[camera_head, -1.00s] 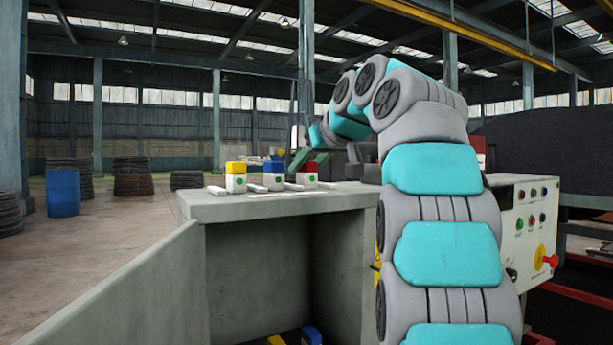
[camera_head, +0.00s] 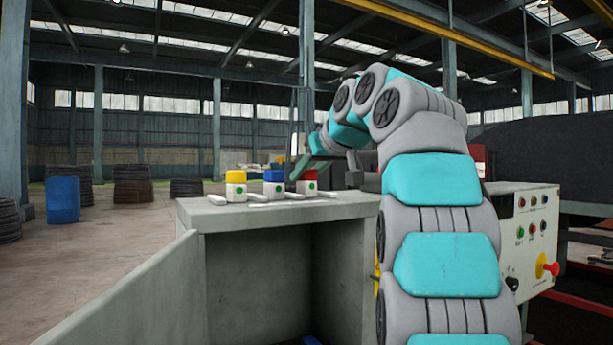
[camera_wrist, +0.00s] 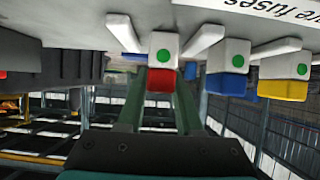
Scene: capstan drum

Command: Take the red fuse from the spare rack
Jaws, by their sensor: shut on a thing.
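The red fuse (camera_wrist: 160,82) has a white body with a green dot and a red end. It is the nearest of the row to my arm in the head view (camera_head: 307,186), where its top is partly covered by my gripper. My gripper (camera_wrist: 160,92) is shut on the red end, one finger on each side, in the wrist view. The fuse still stands in line with the others on the spare rack (camera_wrist: 80,20), between two pale prongs. In the head view my gripper (camera_head: 300,165) reaches down onto the fuse from the right.
The blue fuse (camera_head: 274,182) and yellow fuse (camera_head: 236,186) stand to the left on the grey bench (camera_head: 280,212). Pale prongs lie between the fuses. A control panel (camera_head: 530,240) with a red knob stands at the right. Floor at the left is open, with a blue barrel (camera_head: 62,200).

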